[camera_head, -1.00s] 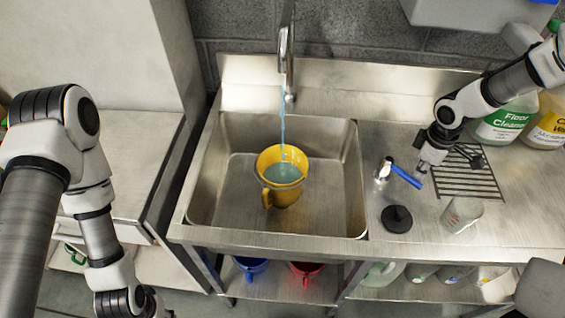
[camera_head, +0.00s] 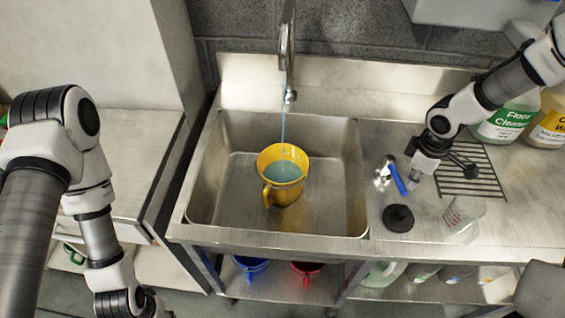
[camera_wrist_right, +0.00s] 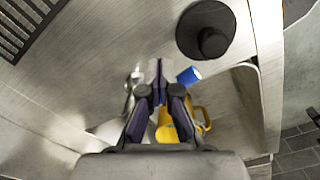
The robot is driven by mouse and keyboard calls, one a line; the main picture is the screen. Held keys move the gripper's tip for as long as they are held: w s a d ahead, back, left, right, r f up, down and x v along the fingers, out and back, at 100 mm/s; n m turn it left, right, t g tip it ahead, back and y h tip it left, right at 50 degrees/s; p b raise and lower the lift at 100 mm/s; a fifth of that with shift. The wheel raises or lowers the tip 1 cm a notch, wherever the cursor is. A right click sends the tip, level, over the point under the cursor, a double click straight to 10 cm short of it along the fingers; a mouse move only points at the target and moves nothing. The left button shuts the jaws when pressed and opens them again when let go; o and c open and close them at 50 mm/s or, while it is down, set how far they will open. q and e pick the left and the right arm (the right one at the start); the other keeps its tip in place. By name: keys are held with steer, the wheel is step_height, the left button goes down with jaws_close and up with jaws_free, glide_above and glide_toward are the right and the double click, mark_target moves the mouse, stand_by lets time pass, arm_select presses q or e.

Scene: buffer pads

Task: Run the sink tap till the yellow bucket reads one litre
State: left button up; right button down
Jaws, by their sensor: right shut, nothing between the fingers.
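The yellow bucket (camera_head: 283,185) stands upright in the sink basin (camera_head: 338,205), with bluish water in it. A thin stream of water (camera_head: 283,128) falls from the tap spout (camera_head: 288,60) into it. Its litre marks cannot be read. The tap valve (camera_head: 383,177) with its blue lever (camera_head: 399,182) is on the counter right of the basin. My right gripper (camera_head: 413,182) is shut and empty, close beside the lever; contact cannot be told. In the right wrist view the blue lever (camera_wrist_right: 188,76) lies just right of the fingertips (camera_wrist_right: 160,65). My left gripper is out of frame.
A black round plug (camera_head: 398,218) and a clear measuring jug (camera_head: 463,218) are on the counter's front. A dark rack (camera_head: 470,182) and cleaner bottles (camera_head: 507,120) stand right and behind. Blue (camera_head: 251,266) and red (camera_head: 306,270) buckets are below.

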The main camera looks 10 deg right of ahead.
steer(key=shift+s+a+f, duration=0.1)
steer(key=shift+s+a, duration=0.1)
steer(key=shift+a, duration=0.65)
steer(key=shift+a+r, duration=0.1)
steer(key=shift+r, duration=0.15)
step_height(320, 180, up, 7)
steer(key=p, duration=0.6)
steer(key=shift+f, duration=0.15)
